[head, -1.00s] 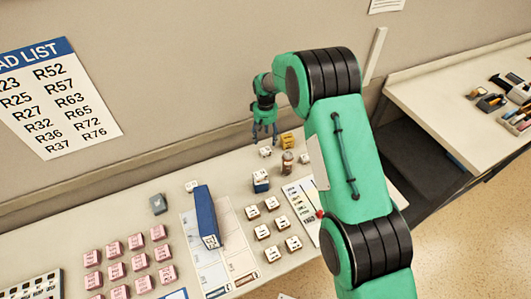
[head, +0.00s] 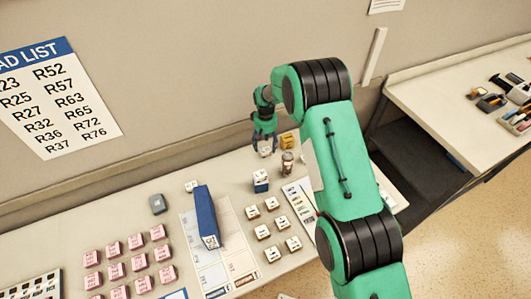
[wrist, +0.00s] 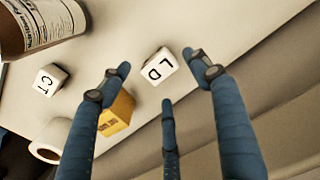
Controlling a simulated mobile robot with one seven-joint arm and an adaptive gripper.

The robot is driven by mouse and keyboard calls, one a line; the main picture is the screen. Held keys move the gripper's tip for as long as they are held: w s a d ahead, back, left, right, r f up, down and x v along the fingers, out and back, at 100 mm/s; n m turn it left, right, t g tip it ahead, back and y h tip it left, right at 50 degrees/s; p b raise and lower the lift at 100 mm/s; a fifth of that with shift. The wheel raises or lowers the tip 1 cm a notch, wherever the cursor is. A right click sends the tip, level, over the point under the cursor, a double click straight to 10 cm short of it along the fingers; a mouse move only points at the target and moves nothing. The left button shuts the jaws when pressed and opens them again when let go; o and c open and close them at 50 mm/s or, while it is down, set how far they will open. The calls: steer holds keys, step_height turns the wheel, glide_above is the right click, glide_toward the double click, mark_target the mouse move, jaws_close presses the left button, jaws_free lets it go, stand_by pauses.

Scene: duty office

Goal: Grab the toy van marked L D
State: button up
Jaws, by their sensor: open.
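The toy van marked L D (wrist: 160,66) is a small white block-like piece with black letters, lying on the desk in the wrist view. In the head view the van (head: 265,149) is partly hidden by my fingers. My gripper (wrist: 158,75) is open, with its blue-grey fingers spread around the van's image and no visible contact. In the head view my gripper (head: 265,138) is low over the van near the back wall.
A yellow box (wrist: 117,112), a white piece marked CT (wrist: 50,79) and a brown labelled bottle (wrist: 40,28) are close by. A blue-and-white block (head: 261,181) and several white pieces (head: 262,232) stand nearer the front. The wall is close behind.

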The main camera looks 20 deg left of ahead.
mark_target(265, 150)
steer(key=shift+f, duration=2.2)
steer(key=c, duration=1.3)
